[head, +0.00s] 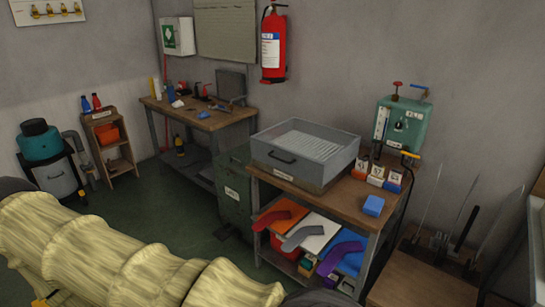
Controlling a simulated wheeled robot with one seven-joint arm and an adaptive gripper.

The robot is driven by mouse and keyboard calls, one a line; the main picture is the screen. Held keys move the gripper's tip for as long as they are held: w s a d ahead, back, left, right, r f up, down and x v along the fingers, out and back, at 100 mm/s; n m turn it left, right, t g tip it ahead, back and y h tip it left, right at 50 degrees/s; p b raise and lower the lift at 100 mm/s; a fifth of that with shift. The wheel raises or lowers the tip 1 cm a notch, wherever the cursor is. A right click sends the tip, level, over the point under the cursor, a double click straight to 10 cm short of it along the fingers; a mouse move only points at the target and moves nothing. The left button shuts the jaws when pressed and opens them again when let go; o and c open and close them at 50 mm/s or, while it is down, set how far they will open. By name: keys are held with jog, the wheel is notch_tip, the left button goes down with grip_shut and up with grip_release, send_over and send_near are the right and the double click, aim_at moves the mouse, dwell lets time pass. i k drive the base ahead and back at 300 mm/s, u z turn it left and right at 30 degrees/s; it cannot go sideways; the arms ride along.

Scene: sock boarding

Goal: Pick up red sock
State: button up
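The red sock (273,221) appears to be the orange-red, sock-shaped piece lying on an orange sheet (290,207) at the left of the workbench's open middle shelf. A grey sock-shaped piece (303,236) lies beside it on a white sheet, and a purple one (340,256) on a blue sheet farther right. My arm, in a yellowish ribbed cover, crosses the lower left. My gripper is not in view.
A brown table with upright rods (425,280) stands right. Floor at centre left is clear.

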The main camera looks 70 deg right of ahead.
aim_at(269, 217)
jog(key=z, duration=0.65)
jog(key=i, duration=0.8)
jog(key=z, duration=0.85)
